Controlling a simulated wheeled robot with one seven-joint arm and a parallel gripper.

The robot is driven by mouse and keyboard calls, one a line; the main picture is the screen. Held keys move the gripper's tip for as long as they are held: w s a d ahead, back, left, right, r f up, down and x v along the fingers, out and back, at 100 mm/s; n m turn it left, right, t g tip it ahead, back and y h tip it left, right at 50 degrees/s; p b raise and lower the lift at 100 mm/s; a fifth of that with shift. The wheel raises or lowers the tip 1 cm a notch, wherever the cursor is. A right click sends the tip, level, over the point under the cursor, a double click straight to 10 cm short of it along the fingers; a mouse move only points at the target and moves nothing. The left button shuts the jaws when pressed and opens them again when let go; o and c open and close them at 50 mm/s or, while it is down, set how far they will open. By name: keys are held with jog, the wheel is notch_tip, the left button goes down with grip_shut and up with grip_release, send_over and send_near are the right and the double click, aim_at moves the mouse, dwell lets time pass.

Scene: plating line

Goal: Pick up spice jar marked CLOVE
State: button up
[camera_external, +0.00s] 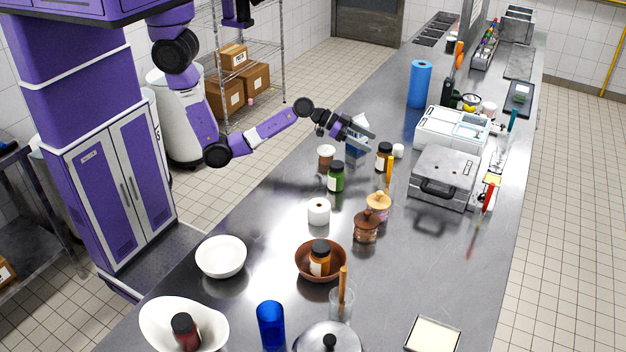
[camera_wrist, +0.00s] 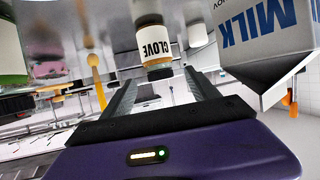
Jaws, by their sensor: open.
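The spice jar marked CLOVE (camera_wrist: 153,48) shows at the top middle of the wrist view, upside down there, with a white label, amber glass and a dark lid. In the external view a dark-lidded amber jar with a pale label (camera_external: 383,158) stands upright on the counter, and it looks like the same jar. My gripper (camera_external: 362,134) is above the counter, up and left of that jar. In the wrist view my gripper (camera_wrist: 160,80) has its fingers apart with nothing held. The jar is beyond the fingertips, roughly in line with the gap.
A milk carton (camera_wrist: 268,40) is close to the right finger in the wrist view. A green jar (camera_external: 336,177), a small white container (camera_external: 398,151) and an upright yellow-orange utensil (camera_external: 389,169) stand near the jar. A grey press (camera_external: 445,175) is to its right.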

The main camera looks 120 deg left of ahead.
aim_at(382, 145)
jog(key=p+x, duration=0.1)
jog(key=x, duration=0.2)
jog(key=r+x, duration=0.1)
jog(key=x, duration=0.2)
jog(key=shift+w+d+p, duration=0.1)
jog(key=shift+w+p, duration=0.1)
jog(key=shift+p, duration=0.15)
jog(key=shift+w+f, duration=0.3)
jog(key=shift+w, duration=0.25)
grip_shut()
